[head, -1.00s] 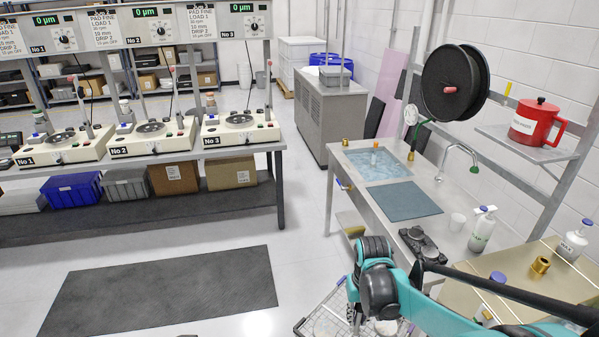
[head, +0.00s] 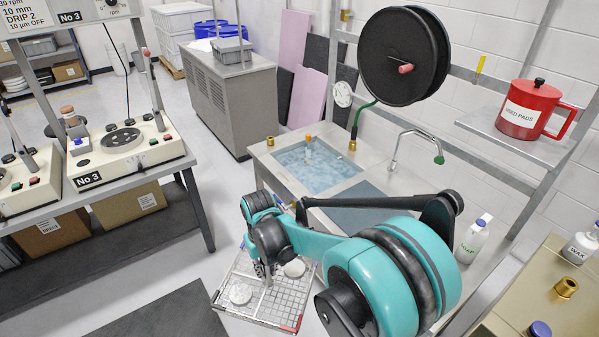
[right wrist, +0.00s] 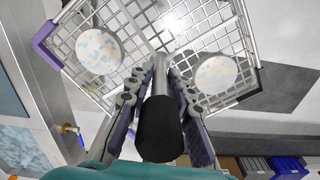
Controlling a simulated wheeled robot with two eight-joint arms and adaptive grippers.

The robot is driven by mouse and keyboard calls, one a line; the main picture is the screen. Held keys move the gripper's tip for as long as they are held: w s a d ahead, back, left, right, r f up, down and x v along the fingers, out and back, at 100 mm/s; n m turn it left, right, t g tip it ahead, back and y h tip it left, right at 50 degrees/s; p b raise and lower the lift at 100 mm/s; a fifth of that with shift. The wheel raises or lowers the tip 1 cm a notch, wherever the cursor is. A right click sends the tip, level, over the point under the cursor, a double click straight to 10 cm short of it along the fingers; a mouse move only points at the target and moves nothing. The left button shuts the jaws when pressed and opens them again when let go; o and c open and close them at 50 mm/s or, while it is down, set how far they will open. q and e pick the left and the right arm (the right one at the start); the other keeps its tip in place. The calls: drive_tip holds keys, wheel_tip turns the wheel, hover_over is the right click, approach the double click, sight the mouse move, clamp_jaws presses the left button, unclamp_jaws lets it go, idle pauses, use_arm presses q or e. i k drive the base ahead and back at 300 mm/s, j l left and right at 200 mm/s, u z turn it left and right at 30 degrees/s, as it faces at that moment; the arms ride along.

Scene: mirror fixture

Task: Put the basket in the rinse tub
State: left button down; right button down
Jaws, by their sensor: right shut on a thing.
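The wire basket (head: 262,310) hangs level in front of the sink counter, low in the head view, with white discs (head: 241,293) in it. My right gripper (head: 267,272) is above the basket's middle, partly hidden by my wrist. In the right wrist view its fingers (right wrist: 160,78) are shut on the basket's upright handle, which has a black grip (right wrist: 160,130). The rinse tub (head: 335,158) is the water-filled basin in the counter, beyond and to the right of the basket. My left gripper is out of view.
A dark mat (head: 352,207) lies on the counter beside the tub, partly behind my arm. A faucet (head: 412,140), a soap bottle (head: 474,240) and a black reel (head: 404,55) are nearby. A polishing bench (head: 125,158) stands left.

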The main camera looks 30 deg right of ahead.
sight(321, 186)
drive_tip(key=i+j+z, duration=0.1)
drive_tip(key=i+z, duration=0.2)
drive_tip(key=i, duration=0.25)
drive_tip(key=i+j+z, duration=0.3)
drive_tip(key=i, duration=0.2)
drive_tip(key=i+j+z, duration=0.3)
drive_tip(key=i, duration=0.2)
drive_tip(key=i+j+z, duration=0.3)
drive_tip(key=i+z, duration=0.15)
drive_tip(key=i, duration=0.25)
drive_tip(key=i+j+z, duration=0.4)
drive_tip(key=i+j, duration=0.15)
drive_tip(key=i, duration=0.05)
